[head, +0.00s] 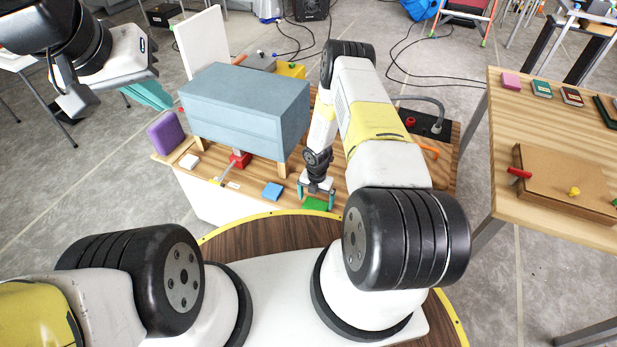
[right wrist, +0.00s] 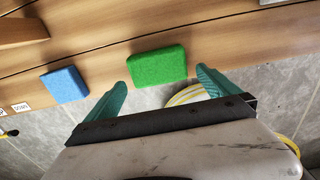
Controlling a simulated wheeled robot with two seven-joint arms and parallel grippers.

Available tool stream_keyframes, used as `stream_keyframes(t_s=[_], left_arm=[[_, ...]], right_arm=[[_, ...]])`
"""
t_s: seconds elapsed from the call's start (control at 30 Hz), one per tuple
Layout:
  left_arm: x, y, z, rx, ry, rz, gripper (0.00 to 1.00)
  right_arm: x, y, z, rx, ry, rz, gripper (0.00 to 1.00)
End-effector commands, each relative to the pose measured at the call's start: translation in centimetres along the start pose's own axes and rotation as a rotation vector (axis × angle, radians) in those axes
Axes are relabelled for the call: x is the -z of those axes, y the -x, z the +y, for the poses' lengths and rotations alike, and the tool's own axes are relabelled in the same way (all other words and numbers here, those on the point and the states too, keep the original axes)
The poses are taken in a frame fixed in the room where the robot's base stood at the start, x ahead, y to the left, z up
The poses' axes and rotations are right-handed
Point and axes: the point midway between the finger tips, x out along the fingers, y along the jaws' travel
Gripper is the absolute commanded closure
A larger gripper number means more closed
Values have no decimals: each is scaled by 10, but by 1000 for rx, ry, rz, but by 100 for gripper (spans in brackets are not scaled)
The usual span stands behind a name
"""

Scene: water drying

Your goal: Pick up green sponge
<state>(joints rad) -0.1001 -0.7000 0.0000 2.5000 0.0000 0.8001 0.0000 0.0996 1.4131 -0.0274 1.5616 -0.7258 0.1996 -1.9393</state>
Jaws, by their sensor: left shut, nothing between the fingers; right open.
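The green sponge (head: 314,204) lies flat on the wooden table near its front edge. It also shows in the right wrist view (right wrist: 157,66). My right gripper (head: 316,192) is open above the sponge. In the right wrist view the two teal fingers (right wrist: 161,78) stand on either side of the sponge's near part, with gaps visible. I cannot tell the height between fingertips and sponge. My left gripper (head: 152,95) is shut and empty, raised at the upper left, away from the sponge.
A blue sponge (head: 273,191) lies left of the green one, also in the right wrist view (right wrist: 65,85). A blue-grey cabinet (head: 247,110) stands on wooden legs behind them. A purple block (head: 166,134) sits at the left edge. A second wooden table (head: 510,120) stands at right.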

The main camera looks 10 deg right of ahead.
Motion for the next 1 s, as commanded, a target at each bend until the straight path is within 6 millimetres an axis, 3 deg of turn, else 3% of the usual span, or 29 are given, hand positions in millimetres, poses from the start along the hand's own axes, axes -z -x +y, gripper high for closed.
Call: stream_keyframes(t_s=[0.3, 0.6, 0.67, 0.9, 1.0], left_arm=[[0, 0, 0, 0, 0, 0, 100], [0, 0, 0, 0, 0, 0, 100], [0, 0, 0, 0, 0, 0, 100], [0, 0, 0, 0, 0, 0, 100], [0, 0, 0, 0, 0, 0, 100]], right_arm=[[-6, -44, 2, 0, -3, 0, 0], [-7, -50, 2, 0, -2, -1, 0], [-7, -50, 2, 0, -3, -1, 8], [-7, -50, 2, 0, -3, -1, 54], [-7, -50, 2, 0, -3, -1, 55]])
